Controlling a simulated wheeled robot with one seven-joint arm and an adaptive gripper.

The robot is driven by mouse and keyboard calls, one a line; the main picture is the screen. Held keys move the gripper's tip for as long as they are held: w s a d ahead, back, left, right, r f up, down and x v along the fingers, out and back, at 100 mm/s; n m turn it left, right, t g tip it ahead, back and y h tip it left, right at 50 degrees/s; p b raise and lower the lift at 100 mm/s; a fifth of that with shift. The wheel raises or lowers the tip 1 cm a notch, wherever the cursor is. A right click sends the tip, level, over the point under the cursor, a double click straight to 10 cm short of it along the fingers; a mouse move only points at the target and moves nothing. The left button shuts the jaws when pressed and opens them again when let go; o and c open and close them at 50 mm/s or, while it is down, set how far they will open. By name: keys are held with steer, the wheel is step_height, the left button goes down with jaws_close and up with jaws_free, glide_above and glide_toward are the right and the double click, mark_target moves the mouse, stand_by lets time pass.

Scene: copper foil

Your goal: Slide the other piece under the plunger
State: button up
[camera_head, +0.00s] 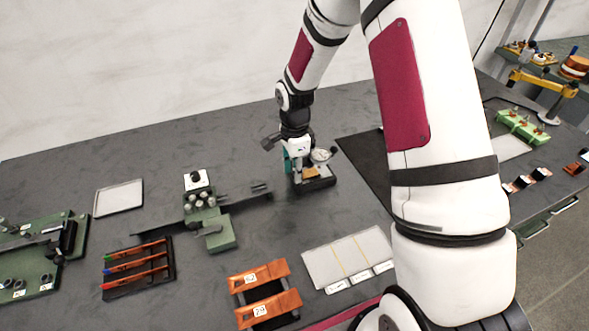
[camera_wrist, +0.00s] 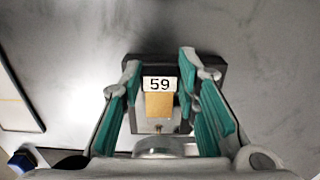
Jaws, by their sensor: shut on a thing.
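A copper-coloured piece (camera_wrist: 159,105) with a white "59" label lies between my gripper's green-padded fingers (camera_wrist: 160,75), which are shut on it. In the head view, the piece (camera_head: 311,172) shows as a small tan patch at the base of the dial gauge stand. The gauge (camera_head: 321,155) has a round dial and a dark base (camera_head: 317,184); its dial housing also shows in the wrist view (camera_wrist: 160,146), below the piece. My gripper (camera_head: 297,168) is low at the stand, beside the dial. The plunger tip is hidden, so I cannot tell whether the piece is under it.
A rack (camera_head: 265,301) with two labelled copper pieces stands at the front. A pale marked tray (camera_head: 348,262) is right of it. A green fixture (camera_head: 207,215) stands left of the gauge. A dark mat (camera_head: 365,160) lies to the right, partly behind my arm.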

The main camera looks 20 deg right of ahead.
steer(key=shift+d, duration=1.15)
stand_by(1.2)
steer(key=shift+f, duration=0.2)
stand_by(0.8)
steer(key=o, duration=0.7)
steer(key=shift+c, duration=0.2)
steer(key=shift+r, duration=0.25)
steer(key=shift+r+p, duration=0.35)
steer(key=shift+r, duration=0.95)
steer(key=shift+o, duration=0.5)
steer(key=o, duration=0.5)
steer(key=shift+c, duration=0.2)
